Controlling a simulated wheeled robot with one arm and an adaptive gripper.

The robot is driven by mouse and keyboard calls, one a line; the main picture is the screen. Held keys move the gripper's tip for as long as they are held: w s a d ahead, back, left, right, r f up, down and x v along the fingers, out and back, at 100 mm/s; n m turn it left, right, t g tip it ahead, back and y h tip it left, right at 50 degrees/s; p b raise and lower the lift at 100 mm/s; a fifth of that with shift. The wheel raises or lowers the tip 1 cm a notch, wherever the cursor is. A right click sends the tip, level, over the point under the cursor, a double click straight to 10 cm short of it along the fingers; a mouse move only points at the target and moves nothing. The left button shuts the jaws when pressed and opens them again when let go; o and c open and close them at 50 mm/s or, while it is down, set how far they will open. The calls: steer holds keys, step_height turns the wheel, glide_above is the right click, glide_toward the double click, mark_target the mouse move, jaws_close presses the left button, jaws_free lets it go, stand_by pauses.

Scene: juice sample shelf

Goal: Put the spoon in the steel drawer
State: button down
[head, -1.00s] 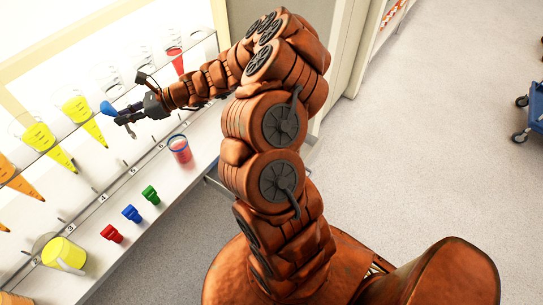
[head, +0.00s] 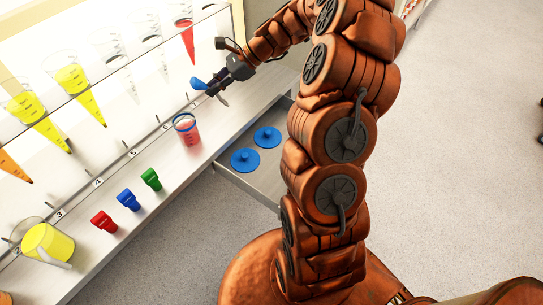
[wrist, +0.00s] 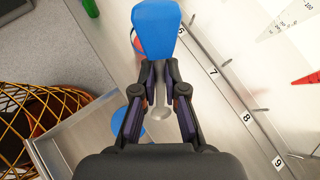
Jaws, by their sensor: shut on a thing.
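The spoon (head: 198,84) has a broad blue end and a thin grey part. It also shows in the wrist view (wrist: 156,30), blue end forward, grey part running back between the fingers. My gripper (head: 213,88) is shut on it and holds it above the counter, just beyond the jar in the head view. My gripper also shows in the wrist view (wrist: 159,78). The steel drawer (head: 231,178) is open below the counter's front edge, with two blue knobbed discs (head: 267,137) inside. In the wrist view the drawer (wrist: 42,150) lies at lower left. My arm hides part of it.
A jar of red liquid (head: 187,132) stands on the counter (head: 165,185) near my gripper. Red, blue and green small items (head: 128,200) and a yellow beaker (head: 45,247) stand further left. Cones of juice hang along the rack.

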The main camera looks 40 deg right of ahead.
steer(key=s+d+f+n+g+h+b, duration=0.1)
steer(key=s+d+f+n+h+b, duration=0.15)
steer(key=s+d+f+b, duration=0.4)
steer(key=s+d+f+n+h+b, duration=0.2)
steer(key=s+d+f+h+b, duration=0.2)
steer(key=d+b, duration=0.55)
steer(key=s+d+f+n+g+h+b, duration=0.1)
steer(key=s+d+f+n+h+b, duration=0.15)
steer(key=s+d+f+b, duration=0.4)
steer(key=shift+m, duration=0.5)
steer(key=f+b, duration=0.1)
steer(key=f, duration=0.2)
steer(key=d+f, duration=0.1)
steer(key=f, duration=0.2)
steer(key=w+f+b, duration=0.1)
steer(key=f, duration=0.2)
steer(key=shift+w+d+f+b, duration=0.1)
steer(key=shift+d+b, duration=0.2)
steer(key=c, duration=1.2)
jaws_free()
